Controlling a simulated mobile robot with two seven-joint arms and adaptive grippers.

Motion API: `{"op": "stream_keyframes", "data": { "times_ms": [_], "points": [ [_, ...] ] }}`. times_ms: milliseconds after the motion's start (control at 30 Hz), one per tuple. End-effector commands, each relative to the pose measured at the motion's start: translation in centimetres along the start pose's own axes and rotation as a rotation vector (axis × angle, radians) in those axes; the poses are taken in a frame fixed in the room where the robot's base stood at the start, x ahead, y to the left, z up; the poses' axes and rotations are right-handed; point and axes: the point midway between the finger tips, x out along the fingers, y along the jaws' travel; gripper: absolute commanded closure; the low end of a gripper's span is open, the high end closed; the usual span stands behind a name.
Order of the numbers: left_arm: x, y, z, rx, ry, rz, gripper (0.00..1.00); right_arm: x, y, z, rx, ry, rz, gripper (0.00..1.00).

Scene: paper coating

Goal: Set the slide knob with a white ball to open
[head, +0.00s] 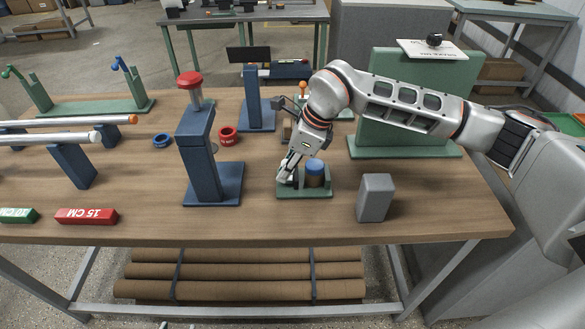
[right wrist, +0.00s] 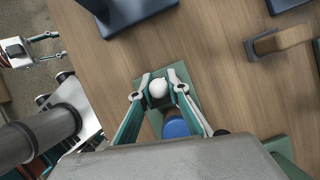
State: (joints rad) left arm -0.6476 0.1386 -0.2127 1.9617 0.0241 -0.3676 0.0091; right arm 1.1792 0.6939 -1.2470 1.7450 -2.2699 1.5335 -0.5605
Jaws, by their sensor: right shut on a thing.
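The white ball knob (right wrist: 158,88) sits on a small green base (head: 304,194) near the table's front edge; in the head view my gripper hides the ball. A short cylinder with a blue top (head: 315,168) stands on the same base, right of the gripper; its blue top (right wrist: 175,128) also shows in the right wrist view. My right gripper (head: 288,176) reaches down over the base, with its fingers on both sides of the ball, shut on it. My left gripper (right wrist: 58,46) shows at the left of the right wrist view, fingers apart and empty, away from the base.
A blue stand with a red knob (head: 189,79) is left of the base. A grey block (head: 375,197) stands to its right. A tall green panel (head: 405,130) stands behind my right arm. A red ring (head: 228,136) and a red bar (head: 86,217) lie to the left.

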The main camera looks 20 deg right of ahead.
Motion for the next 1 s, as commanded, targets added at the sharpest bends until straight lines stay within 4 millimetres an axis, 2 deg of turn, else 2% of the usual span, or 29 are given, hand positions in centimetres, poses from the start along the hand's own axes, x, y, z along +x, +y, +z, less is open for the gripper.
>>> {"op": "stream_keyframes", "data": {
  "times_ms": [233,267,300,333,733,867,1000],
  "points": [
    [0.0,0.0,0.0,0.0,0.0,0.0,0.6,0.0,0.1,0.3,-0.003,-0.004,-0.001,1.0],
    [0.0,0.0,0.0,0.0,0.0,0.0,0.6,0.0,0.1,0.3,-0.003,-0.004,-0.001,0.79],
    [0.0,0.0,0.0,0.0,0.0,0.0,0.6,0.0,0.1,0.3,-0.003,-0.004,-0.001,0.69],
    [0.0,0.0,0.0,0.0,0.0,0.0,0.6,0.0,0.1,0.3,-0.003,-0.004,-0.001,0.67],
    [-0.1,-0.1,0.2,0.003,-0.003,0.0,0.6,-0.5,0.0,0.3,-0.002,-0.003,-0.002,0.67],
    [-0.1,-0.1,0.1,0.002,-0.002,0.0,0.6,-2.1,-0.1,0.3,-0.002,-0.003,-0.003,0.67],
    [-0.1,0.0,0.1,0.002,-0.002,0.0,0.6,-4.9,-0.1,0.3,-0.002,-0.004,-0.004,0.67]
  ]
}}
